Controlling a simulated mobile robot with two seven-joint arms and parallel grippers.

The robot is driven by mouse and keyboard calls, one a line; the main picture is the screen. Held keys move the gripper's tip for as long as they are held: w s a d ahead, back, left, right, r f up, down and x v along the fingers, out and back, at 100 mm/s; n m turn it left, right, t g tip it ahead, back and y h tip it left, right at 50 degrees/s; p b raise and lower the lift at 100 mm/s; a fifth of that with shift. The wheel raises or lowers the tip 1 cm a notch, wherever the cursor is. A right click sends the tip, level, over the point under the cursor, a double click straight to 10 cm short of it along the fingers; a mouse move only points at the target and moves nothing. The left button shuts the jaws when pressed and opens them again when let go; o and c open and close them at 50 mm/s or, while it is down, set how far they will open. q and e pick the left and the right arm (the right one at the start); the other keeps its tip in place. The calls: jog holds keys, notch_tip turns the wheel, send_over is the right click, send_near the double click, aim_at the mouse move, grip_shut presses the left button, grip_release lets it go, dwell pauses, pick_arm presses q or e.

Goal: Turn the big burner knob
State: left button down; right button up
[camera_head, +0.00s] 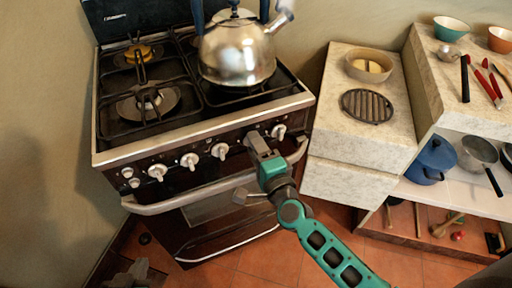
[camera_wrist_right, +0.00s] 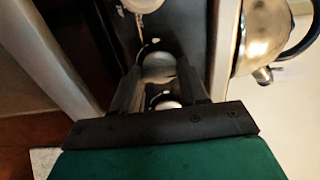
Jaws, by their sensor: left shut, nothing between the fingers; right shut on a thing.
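The stove's front panel (camera_head: 205,146) carries a row of white knobs, including one (camera_head: 220,150) left of my right gripper and one (camera_head: 278,131) right of it. My right gripper (camera_head: 254,141) reaches the panel between these two. In the right wrist view its dark fingers (camera_wrist_right: 160,88) are shut around a white knob (camera_wrist_right: 158,68), partly hidden. Which knob is the big burner's I cannot tell. My left gripper (camera_head: 138,273) is shut and empty, low at the left, away from the stove.
The oven handle (camera_head: 190,197) juts out below the knobs. A counter (camera_head: 350,145) with a bowl (camera_head: 369,66) and a round trivet (camera_head: 367,106) stands right of the stove.

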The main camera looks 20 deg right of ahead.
dwell(0.5)
jog(key=o, duration=1)
jog(key=shift+o, duration=0.2)
jog(key=s+d, duration=0.1)
jog(key=s, duration=1.2)
jog(key=shift+d, duration=0.25)
jog(key=shift+w, duration=0.1)
jog(key=s+d+f+n+g, duration=0.1)
jog(key=s+f+n+g, duration=0.1)
jog(key=n, duration=0.7)
jog(key=s+d+f+n+g+p, duration=0.1)
jog(key=f+n+g, duration=0.4)
jog(key=n, duration=0.5)
notch_tip(320, 180, down, 2)
jog(key=shift+s+d+f, duration=0.25)
jog(key=shift+s, duration=0.4)
